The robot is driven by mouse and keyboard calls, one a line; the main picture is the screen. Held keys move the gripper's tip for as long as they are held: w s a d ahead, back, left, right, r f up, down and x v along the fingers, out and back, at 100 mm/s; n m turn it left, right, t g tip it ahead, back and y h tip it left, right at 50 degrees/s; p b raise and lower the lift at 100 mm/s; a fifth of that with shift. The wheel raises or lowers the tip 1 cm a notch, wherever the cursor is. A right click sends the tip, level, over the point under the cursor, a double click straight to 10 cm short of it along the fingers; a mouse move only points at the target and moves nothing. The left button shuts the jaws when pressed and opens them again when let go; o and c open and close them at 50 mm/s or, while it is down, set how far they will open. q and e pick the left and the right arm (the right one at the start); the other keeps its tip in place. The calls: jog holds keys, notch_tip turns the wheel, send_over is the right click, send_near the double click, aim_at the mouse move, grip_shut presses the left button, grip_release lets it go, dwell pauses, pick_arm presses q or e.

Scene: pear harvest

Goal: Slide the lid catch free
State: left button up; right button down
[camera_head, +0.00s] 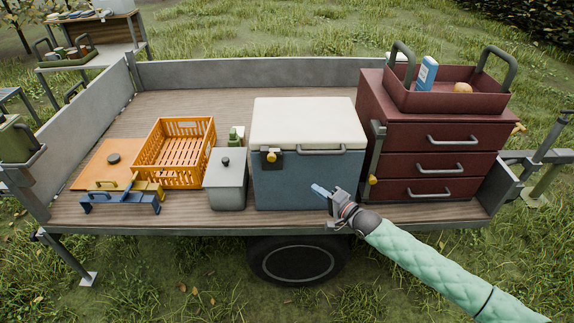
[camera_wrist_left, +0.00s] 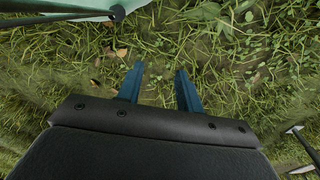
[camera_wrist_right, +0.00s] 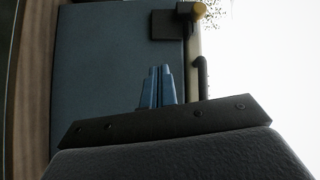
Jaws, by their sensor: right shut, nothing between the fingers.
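A blue cooler box (camera_head: 300,186) with a closed white lid (camera_head: 308,122) stands on the trailer bed. Its catch (camera_head: 271,157), a dark plate with a yellow knob, sits at the upper left of the front. The catch also shows at the top of the right wrist view (camera_wrist_right: 172,24). My right gripper (camera_head: 318,190) is shut and empty before the cooler's lower right front, below and right of the catch. In the right wrist view its fingers (camera_wrist_right: 159,72) point along the blue front, apart from the catch. My left gripper (camera_wrist_left: 157,75) is open and empty over grass.
A dark handle bar (camera_head: 343,149) runs along the cooler's upper front. A red drawer cabinet (camera_head: 445,139) with a yellow-knobbed bar stands close on the right. A grey canister (camera_head: 226,183) and an orange crate (camera_head: 150,150) stand left. The trailer's front edge is open.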

aim_at(275, 153)
pick_arm(q)
jog(key=shift+w+d+r+t, duration=0.15)
jog(key=shift+w+t, duration=0.35)
jog(key=shift+w, duration=0.25)
pick_arm(e)
jog(key=r+m, duration=0.1)
jog(key=r+m+t+y, duration=0.1)
jog(key=m, duration=0.1)
jog(key=r+m, duration=0.1)
jog(key=shift+s+a+r+y, duration=0.1)
jog(key=shift+s+r+y, duration=0.2)
jog(key=shift+y, duration=0.1)
jog(key=shift+w+a, duration=0.1)
jog(key=shift+w, duration=0.05)
